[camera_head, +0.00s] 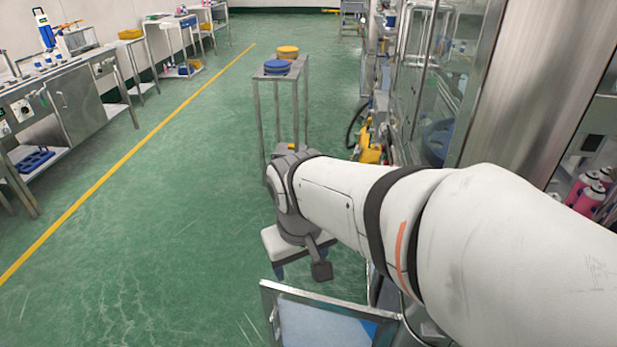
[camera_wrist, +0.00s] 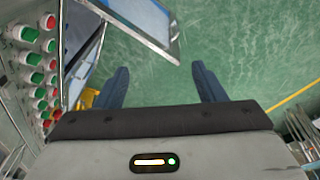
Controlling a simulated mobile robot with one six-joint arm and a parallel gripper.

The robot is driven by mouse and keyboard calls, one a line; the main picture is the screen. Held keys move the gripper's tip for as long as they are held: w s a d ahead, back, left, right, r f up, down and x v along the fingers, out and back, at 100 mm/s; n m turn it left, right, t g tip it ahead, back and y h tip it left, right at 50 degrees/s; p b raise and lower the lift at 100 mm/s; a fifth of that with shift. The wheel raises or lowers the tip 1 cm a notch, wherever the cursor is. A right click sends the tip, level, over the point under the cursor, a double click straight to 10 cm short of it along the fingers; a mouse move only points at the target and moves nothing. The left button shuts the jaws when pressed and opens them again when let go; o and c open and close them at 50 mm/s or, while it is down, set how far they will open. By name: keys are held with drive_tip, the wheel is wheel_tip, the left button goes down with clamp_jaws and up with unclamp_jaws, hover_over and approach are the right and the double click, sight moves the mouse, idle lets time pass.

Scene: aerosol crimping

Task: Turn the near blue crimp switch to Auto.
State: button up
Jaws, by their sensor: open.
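I cannot make out a blue crimp switch in either view. A control panel (camera_wrist: 38,75) with several red and green buttons or knobs fills the left edge of the wrist view. My gripper (camera_wrist: 162,84) is open and empty, its two blue fingers well apart with green floor behind them. The panel lies to the left of the left finger, apart from it. In the head view my arm reaches out from the right, and the gripper hangs over the floor beside the machine.
A framed open panel with a pale blue face (camera_head: 318,325) stands low in front; it also shows in the wrist view (camera_wrist: 140,18). A metal stand (camera_head: 279,95) carries blue and yellow discs. Glass-doored machines line the right. Open floor (camera_head: 170,210) lies left, with workbenches (camera_head: 85,105) beyond.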

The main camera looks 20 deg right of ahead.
drive_tip(key=w+d+f+g+h+b, duration=0.1)
drive_tip(key=w+d+f+b, duration=0.2)
drive_tip(key=d+f, duration=0.1)
drive_tip(key=w+d+f+g+h+b, duration=0.1)
drive_tip(key=w+d+f+g+b, duration=0.1)
drive_tip(key=w+d+f, duration=0.1)
drive_tip(key=w+d+f+g+h+b, duration=0.1)
drive_tip(key=w+d+f+h+b, duration=0.1)
drive_tip(key=d+f, duration=0.3)
drive_tip(key=shift+w+f+n+g+b, duration=0.15)
drive_tip(key=shift+w+n+g+b, duration=0.2)
drive_tip(key=shift+b, duration=0.5)
drive_tip(key=c, duration=0.7)
drive_tip(key=w+d+f+n+g+h+b, duration=0.15)
drive_tip(key=w+d+f+h+b, duration=0.35)
drive_tip(key=d+f, duration=0.55)
drive_tip(key=w+d+f+g+h+b, duration=0.25)
drive_tip(key=d+f+b, duration=0.45)
drive_tip(key=f, duration=0.6)
drive_tip(key=w+d+f+g+h+b, duration=0.3)
drive_tip(key=w+d+f+b, duration=0.25)
drive_tip(key=d+f, duration=0.5)
drive_tip(key=s+d+f+b, duration=0.1)
drive_tip(key=s+d, duration=0.4)
drive_tip(key=shift+f+b, duration=0.25)
drive_tip(key=shift+b, duration=0.15)
clamp_jaws()
